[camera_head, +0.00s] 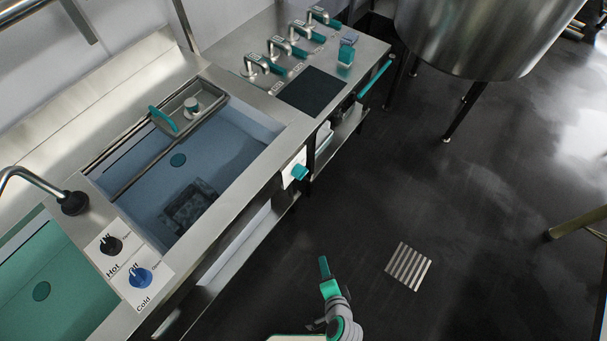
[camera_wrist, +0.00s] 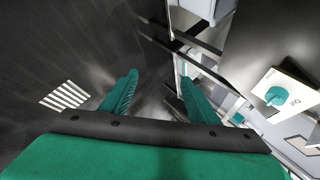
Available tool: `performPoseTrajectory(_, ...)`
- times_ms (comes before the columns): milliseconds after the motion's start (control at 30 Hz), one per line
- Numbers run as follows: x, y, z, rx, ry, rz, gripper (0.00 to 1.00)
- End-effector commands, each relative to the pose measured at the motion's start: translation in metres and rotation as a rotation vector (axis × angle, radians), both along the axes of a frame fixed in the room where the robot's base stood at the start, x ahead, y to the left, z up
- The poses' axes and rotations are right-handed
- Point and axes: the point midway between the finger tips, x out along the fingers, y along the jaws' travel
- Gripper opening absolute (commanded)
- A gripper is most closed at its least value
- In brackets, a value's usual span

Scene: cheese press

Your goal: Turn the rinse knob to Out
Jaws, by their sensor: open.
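A teal knob (camera_head: 299,172) sits on a white plate (camera_head: 288,170) on the front face of the steel sink counter. In the wrist view the teal knob (camera_wrist: 275,96) is at the right, on its white plate (camera_wrist: 292,92). Dark lettering is beside it, too small to read surely. My gripper (camera_head: 324,268) is over the dark floor in front of the counter, apart from the knob. In the wrist view its two teal fingers are spread with nothing between them (camera_wrist: 158,78); the knob lies to the right of both.
The sink basin (camera_head: 232,128) holds bluish water, with a tray (camera_head: 188,106) across it. Hot (camera_head: 110,245) and Cold (camera_head: 141,276) knobs are on the counter. Several taps stand at the back. A floor grate (camera_head: 408,267) and a large steel vat (camera_head: 478,38) are at the right. The floor between is clear.

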Motion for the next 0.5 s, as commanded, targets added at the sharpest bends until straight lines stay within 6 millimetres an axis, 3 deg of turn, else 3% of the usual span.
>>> performPoseTrajectory(100, 0.037, -0.002, -0.018, 0.243, 0.054, -0.087, 0.55)
performPoseTrajectory(267, 0.086, 0.004, -0.018, 0.586, 0.117, -0.163, 0.55)
performPoseTrajectory(367, 0.119, 0.007, -0.002, 0.801, 0.149, -0.184, 0.55)
performPoseTrajectory(500, 0.164, 0.007, 0.038, 1.094, 0.185, -0.166, 0.55)
